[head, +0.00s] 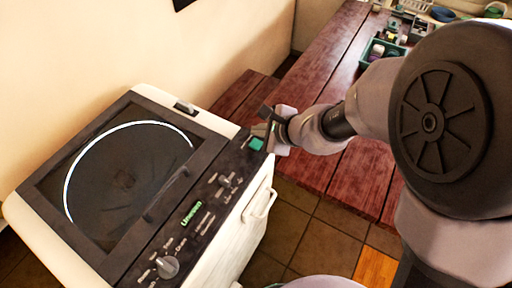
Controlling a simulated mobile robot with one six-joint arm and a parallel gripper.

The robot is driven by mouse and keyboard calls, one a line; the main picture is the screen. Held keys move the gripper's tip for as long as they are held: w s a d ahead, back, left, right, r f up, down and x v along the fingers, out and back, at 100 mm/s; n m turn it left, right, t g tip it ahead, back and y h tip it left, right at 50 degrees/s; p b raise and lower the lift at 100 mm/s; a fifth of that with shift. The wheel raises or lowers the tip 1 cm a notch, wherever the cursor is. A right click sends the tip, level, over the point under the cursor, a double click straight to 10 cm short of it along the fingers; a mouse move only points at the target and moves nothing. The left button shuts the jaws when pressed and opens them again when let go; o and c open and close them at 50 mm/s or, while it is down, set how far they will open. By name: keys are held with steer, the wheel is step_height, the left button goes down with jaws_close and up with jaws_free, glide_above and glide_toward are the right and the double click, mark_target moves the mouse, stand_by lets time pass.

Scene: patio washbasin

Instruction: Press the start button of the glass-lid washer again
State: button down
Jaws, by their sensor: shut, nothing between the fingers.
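The white glass-lid washer (232,235) stands at the left, its dark round window (125,175) in a closed black-framed lid. Its sloped black control panel (150,253) runs along the front edge, with a grey knob (168,266), small buttons and a lit green display (191,213). A teal square button (256,144) shows at the panel's far right end; I cannot read a label on it. My gripper (266,123) is shut and empty at that end, right beside the teal button. I cannot tell whether it touches the button or panel.
A long reddish wooden table (335,100) stands behind and right of the washer. A teal crate (382,52) with small items and several dishes sit at its far end. A white handle (262,206) sticks out from the washer's front. Tiled floor (310,225) is open in front.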

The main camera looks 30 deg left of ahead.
mark_target(258, 146)
steer(key=shift+f+b, duration=1.1)
steer(key=shift+f, duration=0.25)
stand_by(0.9)
steer(key=shift+f+b, duration=0.4)
steer(key=shift+b, duration=0.2)
